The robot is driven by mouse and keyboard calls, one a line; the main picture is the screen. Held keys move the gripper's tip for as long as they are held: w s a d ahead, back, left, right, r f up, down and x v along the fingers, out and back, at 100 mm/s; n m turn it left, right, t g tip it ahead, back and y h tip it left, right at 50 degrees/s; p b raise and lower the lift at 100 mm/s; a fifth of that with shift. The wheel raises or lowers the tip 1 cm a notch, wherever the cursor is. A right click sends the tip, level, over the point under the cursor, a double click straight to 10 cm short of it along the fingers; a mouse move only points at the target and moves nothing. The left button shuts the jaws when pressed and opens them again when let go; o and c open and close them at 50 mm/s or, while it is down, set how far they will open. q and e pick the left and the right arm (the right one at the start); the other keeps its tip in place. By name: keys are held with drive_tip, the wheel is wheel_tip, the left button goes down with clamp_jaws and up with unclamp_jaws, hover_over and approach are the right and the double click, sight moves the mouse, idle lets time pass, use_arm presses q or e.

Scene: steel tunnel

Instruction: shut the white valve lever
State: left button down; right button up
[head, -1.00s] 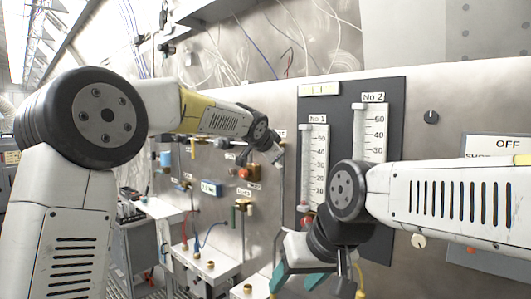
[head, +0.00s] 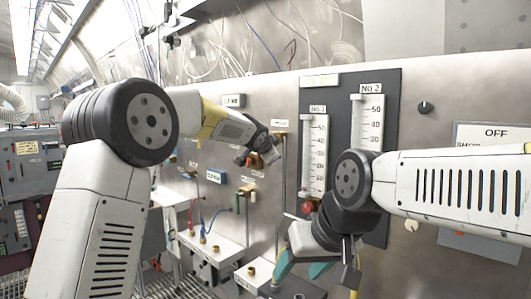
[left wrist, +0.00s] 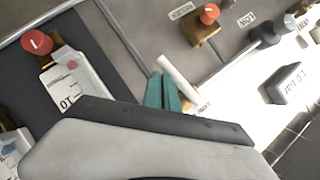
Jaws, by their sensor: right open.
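The white lever (left wrist: 178,76) shows in the left wrist view as a plain white bar slanting across the wall panel, with a brass fitting (left wrist: 204,104) near its lower end. My left gripper (left wrist: 162,91) has its two teal fingers close together, right beside the lever; whether they touch it is not clear. In the head view my left wrist (head: 265,146) is at the panel left of the gauges, and its fingers and the lever cannot be made out. My right gripper (head: 300,270) is open and empty, low in front of the panel.
Gauge No 1 (head: 315,150) and gauge No 2 (head: 368,125) are on a dark board at the right. A red knob (left wrist: 37,41) and another red knob (left wrist: 208,13) stick out near the lever. A white shelf with brass fittings (head: 252,271) juts out below. A grey control cabinet (head: 35,165) stands at left.

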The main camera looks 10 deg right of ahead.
use_arm(q)
drive_tip(key=shift+w+a+f, duration=0.15)
drive_tip(key=shift+w+f, duration=0.1)
drive_tip(key=shift+f, duration=0.1)
drive_tip(key=shift+w+a, duration=0.1)
idle(0.5)
drive_tip(key=shift+f, duration=0.1)
